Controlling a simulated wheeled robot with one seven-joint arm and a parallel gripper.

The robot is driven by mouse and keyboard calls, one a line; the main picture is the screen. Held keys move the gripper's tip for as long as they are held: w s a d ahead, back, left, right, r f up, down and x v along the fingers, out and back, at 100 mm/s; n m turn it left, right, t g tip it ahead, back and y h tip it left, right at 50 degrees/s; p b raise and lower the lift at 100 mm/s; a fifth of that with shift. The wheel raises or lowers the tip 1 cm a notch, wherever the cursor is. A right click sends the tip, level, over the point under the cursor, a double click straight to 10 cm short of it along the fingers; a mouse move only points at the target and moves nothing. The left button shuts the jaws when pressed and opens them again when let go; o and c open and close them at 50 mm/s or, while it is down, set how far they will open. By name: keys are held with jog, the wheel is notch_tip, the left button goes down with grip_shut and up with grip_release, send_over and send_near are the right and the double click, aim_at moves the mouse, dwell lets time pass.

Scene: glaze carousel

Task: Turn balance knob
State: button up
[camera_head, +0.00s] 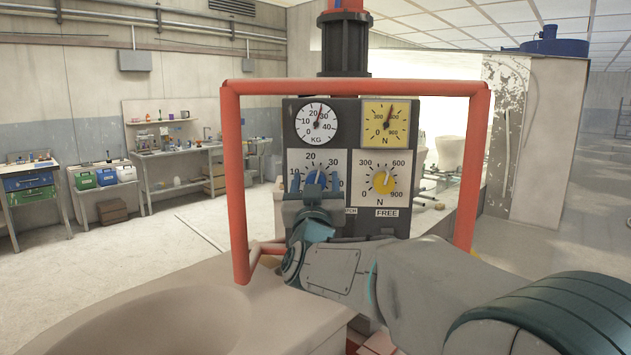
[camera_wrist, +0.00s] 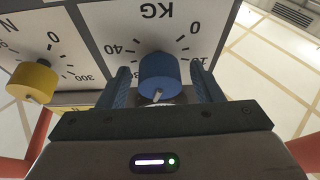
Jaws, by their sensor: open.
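A blue knob (camera_head: 317,177) is at the centre of the lower left KG dial on the dark panel. In the wrist view the blue knob (camera_wrist: 158,71) has a white pointer mark and sits between my fingers. My gripper (camera_head: 315,183) is open at this dial, with one blue finger on each side of the knob. In the wrist view small gaps show between the fingers of my gripper (camera_wrist: 160,76) and the knob. A yellow knob (camera_head: 381,183) sits on the N dial to the right. It also shows in the wrist view (camera_wrist: 34,81).
A red tubular frame (camera_head: 235,180) surrounds the panel. Above the knobs are a white KG gauge (camera_head: 316,124) and a yellow N gauge (camera_head: 386,123). A pale rounded basin (camera_head: 185,315) is in front.

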jog(key=shift+c, duration=0.2)
jog(key=c, duration=0.9)
jog(key=shift+c, duration=0.2)
jog(key=shift+n, duration=0.3)
